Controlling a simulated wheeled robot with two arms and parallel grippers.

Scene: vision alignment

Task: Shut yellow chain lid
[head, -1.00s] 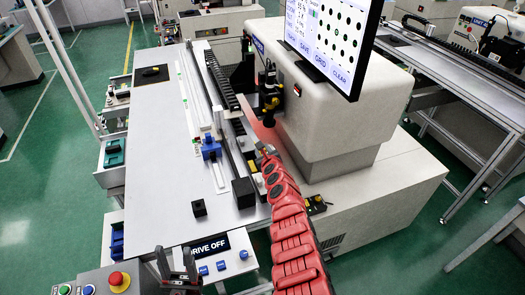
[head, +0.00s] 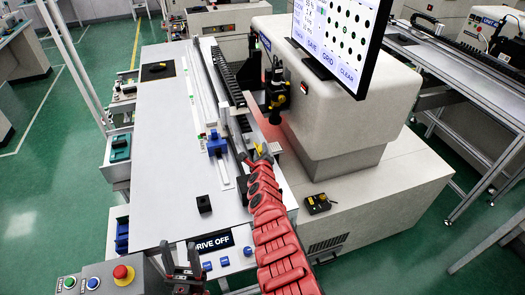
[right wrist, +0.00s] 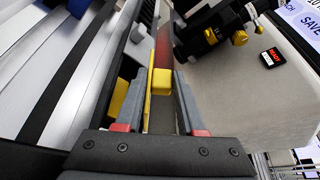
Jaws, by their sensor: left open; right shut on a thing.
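The yellow piece of the chain lid (right wrist: 161,82) shows between my right gripper's fingers in the right wrist view. My right gripper (right wrist: 160,100) is shut on it, with one grey finger on each side. In the head view my right gripper (head: 254,154) is at the rail on the right side of the machine table, and its red arm hides part of the rail's near end. A small yellow patch shows beside the fingers there. The lid's full extent is hard to make out. My left gripper (head: 183,262) is open and empty in front of the table, at the bottom of the head view.
The camera and lens unit (head: 275,95) hangs close to the rail beyond my right gripper. The white machine housing (head: 335,95) and monitor (head: 340,40) stand right.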

